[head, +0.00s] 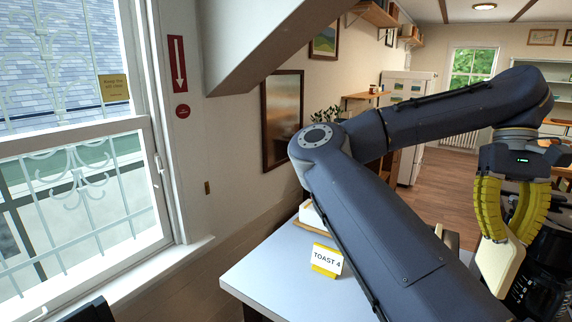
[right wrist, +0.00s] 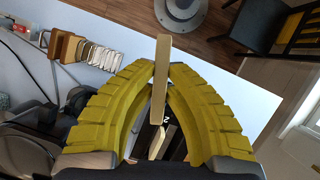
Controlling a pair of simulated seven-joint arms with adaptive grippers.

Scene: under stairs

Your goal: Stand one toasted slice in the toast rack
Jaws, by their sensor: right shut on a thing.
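My right gripper (head: 507,238) has yellow ribbed fingers and is shut on a pale, cream-coloured slice (head: 500,266), held in the air at the right of the head view. In the right wrist view the slice (right wrist: 162,72) shows edge-on between the fingertips. A row of silver wires (right wrist: 104,56), which looks like the toast rack, stands on the table at upper left there, beside several brown slices (right wrist: 66,47). My arm hides much of the table in the head view. My left gripper is not in view.
The white table (head: 262,276) carries a yellow-and-white sign (head: 327,260) reading "TOAST 4". A pale object (head: 310,214) stands behind it, partly hidden by my arm. Dark equipment (head: 548,265) is close below the right gripper. The table's left part is clear.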

